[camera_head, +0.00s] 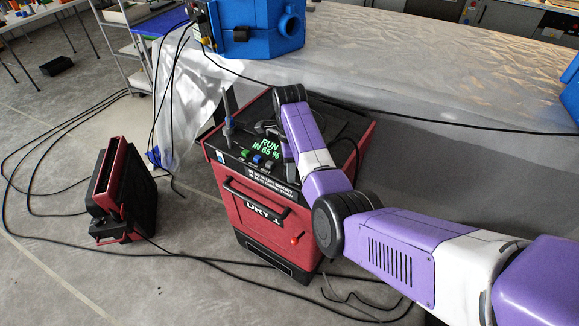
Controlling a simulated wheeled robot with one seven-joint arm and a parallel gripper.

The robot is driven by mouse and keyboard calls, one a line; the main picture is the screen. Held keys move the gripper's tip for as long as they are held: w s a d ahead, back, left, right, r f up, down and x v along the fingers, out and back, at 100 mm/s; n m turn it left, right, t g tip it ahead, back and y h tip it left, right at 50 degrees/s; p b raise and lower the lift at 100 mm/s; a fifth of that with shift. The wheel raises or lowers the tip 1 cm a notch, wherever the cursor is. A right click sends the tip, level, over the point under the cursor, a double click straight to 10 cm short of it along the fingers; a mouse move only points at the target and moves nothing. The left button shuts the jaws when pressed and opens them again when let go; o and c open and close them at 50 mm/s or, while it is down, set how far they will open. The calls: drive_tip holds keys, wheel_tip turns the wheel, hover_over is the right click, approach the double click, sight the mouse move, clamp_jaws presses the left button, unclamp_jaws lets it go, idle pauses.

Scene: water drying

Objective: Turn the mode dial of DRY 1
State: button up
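DRY 1 (240,200) is a red and black box-shaped machine standing on the floor, with "DRY 1" lettering on its front below a black handle. Its tilted top panel has a lit green display (268,146) that reads "RUN IN 65 %". A row of small buttons, one of them blue (257,158), lies below the display. I cannot make out the mode dial; my arm covers the right part of the panel. My purple and white arm reaches in from the right and bends at a dark joint above the panel. My gripper is mostly hidden around there, and its fingers cannot be made out.
A grey upright post (228,118) rises from the machine's left top corner. A second red and black unit (124,190) stands to the left. Black cables cross the floor. A blue machine (250,28) stands behind on a plastic-covered surface (400,70).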

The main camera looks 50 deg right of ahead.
clamp_jaws()
drive_tip(key=shift+n, duration=0.3)
drive_tip(key=n+p, duration=0.2)
drive_tip(key=n, duration=0.3)
drive_tip(key=shift+r+n, duration=0.1)
drive_tip(key=shift+n, duration=0.2)
drive_tip(key=n+p, duration=0.1)
drive_tip(key=n, duration=0.4)
drive_tip(key=shift+w, duration=0.15)
drive_tip(key=shift+n, duration=0.4)
drive_tip(key=shift+o, duration=0.2)
unclamp_jaws()
